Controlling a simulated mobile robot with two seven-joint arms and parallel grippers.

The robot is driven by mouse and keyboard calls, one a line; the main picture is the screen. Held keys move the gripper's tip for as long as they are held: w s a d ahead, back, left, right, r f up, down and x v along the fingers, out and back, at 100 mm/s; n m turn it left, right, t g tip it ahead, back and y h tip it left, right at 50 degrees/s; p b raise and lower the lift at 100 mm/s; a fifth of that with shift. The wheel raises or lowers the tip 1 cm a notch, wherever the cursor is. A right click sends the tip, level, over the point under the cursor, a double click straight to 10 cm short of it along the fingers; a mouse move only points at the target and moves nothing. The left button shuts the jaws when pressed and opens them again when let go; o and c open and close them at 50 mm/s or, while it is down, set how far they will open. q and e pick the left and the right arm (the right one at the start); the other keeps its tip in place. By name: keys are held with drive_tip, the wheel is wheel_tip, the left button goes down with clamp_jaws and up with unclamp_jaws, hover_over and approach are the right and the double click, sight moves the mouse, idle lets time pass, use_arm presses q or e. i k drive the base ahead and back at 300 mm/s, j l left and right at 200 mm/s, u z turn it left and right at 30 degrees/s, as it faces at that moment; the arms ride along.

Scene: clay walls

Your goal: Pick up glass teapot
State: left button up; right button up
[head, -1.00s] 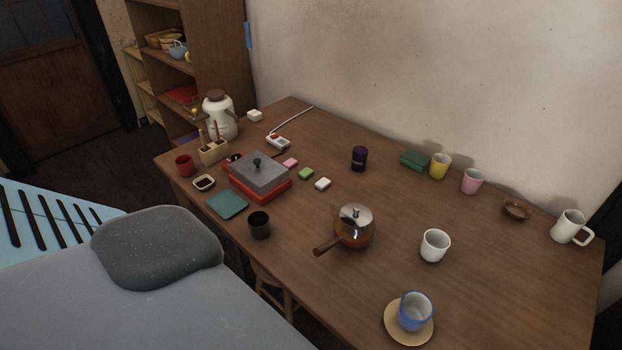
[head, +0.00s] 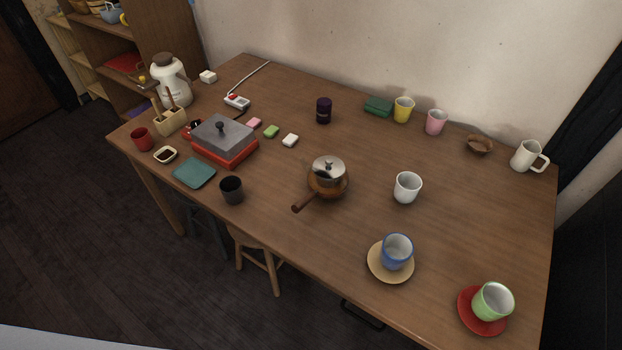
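The glass teapot (head: 328,183) stands upright near the middle of the wooden table. It looks amber-brown, with a shiny metal lid and a dark knob on top. Its brown side handle (head: 305,203) points toward the table's front edge, to the lower left. Nothing touches the teapot. Neither of my grippers shows in the head view.
A white cup (head: 407,187) stands right of the teapot, and a black cup (head: 231,190) stands left. A blue cup (head: 397,251) on a saucer is in front. A stool (head: 259,258) is under the table's front edge (head: 300,259).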

sight(324, 190)
drive_tip(key=j+z, duration=0.65)
drive_tip(key=k+j+z, duration=0.1)
drive_tip(key=j+z, duration=0.25)
drive_tip(key=j, duration=0.1)
